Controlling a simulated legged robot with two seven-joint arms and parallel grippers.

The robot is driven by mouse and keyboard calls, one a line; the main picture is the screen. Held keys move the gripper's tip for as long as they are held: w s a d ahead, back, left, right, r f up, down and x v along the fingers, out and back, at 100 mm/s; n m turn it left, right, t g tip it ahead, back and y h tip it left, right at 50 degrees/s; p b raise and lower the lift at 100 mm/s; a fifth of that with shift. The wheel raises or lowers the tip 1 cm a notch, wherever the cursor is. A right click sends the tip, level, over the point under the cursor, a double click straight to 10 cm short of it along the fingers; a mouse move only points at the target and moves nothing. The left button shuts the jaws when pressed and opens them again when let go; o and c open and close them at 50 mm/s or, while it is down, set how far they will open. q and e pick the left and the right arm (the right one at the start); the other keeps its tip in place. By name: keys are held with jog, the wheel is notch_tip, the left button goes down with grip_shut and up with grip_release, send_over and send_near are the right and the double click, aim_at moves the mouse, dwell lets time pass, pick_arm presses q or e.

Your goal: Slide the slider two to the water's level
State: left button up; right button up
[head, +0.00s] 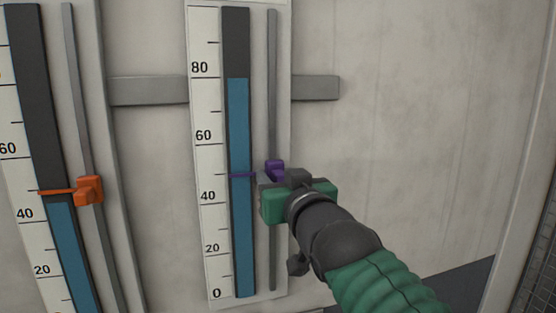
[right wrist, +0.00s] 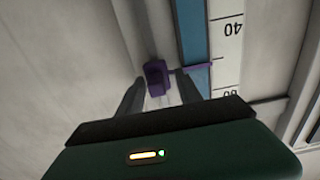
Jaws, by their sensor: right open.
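The right-hand gauge (head: 209,110) has a blue water column (head: 239,120) whose top stands near the 80 mark. Its purple slider (head: 274,166) sits on a vertical rail (head: 272,80), with its thin pointer between 40 and 60, well below the water's top. My right gripper (head: 280,178) is open at the purple slider. In the right wrist view the purple slider (right wrist: 156,77) shows between and just beyond the two fingertips (right wrist: 160,93); I cannot tell whether they touch it. My left gripper is not in view.
A second gauge (head: 28,225) stands at the left, with an orange slider (head: 89,190) slightly above its blue water's top. A grey horizontal bar (head: 145,90) runs behind the gauges. The purple slider's rail looks clear above it.

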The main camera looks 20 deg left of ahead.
jog(key=shift+w+a, duration=0.1)
jog(key=shift+w, duration=0.2)
jog(key=shift+d, duration=0.3)
jog(key=c, duration=0.3)
jog(key=shift+a, duration=0.1)
grip_shut()
dwell(0.5)
